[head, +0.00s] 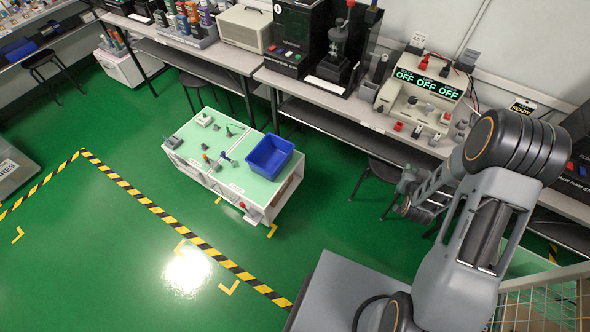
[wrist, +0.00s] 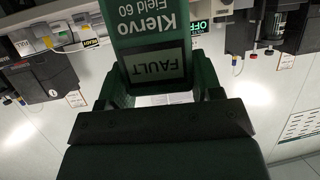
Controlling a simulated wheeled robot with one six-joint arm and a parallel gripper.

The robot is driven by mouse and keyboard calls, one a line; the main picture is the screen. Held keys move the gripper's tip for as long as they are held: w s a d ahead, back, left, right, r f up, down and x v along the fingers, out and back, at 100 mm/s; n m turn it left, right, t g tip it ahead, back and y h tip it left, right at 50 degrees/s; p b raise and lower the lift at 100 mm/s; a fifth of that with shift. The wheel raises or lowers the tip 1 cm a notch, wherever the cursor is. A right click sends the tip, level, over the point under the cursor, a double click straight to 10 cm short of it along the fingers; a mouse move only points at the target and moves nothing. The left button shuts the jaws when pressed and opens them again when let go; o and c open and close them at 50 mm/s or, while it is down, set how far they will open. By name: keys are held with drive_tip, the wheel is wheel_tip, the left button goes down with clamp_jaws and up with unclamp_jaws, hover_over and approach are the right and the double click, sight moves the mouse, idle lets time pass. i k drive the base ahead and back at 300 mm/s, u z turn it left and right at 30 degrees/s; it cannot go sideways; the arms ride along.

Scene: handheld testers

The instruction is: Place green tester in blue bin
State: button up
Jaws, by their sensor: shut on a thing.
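A green tester (wrist: 150,45) marked "Klervo Field 60" fills the top middle of the wrist view. Its small screen reads FAULT, and its text appears upside down. My gripper (wrist: 159,95) is shut on it, with one finger on each side. The blue bin (head: 270,157) stands at the right end of a low white bench with a pale green top in the head view. It looks empty from here. My arm is at the right of the head view, well away from the bin. I cannot make out the tester in the head view.
The low bench (head: 235,182) also holds several small testers and parts left of the bin. A long workbench with instruments, including a beige unit showing OFF (head: 425,85), runs along the wall. Stools (head: 385,180) stand beneath it. Green floor with a striped line (head: 165,215) lies open in front.

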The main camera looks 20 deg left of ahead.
sight(275, 165)
drive_tip(key=u, duration=0.7)
drive_tip(key=i, duration=0.35)
drive_tip(key=u, duration=1)
drive_tip(key=i, duration=0.65)
drive_tip(key=u, duration=0.7)
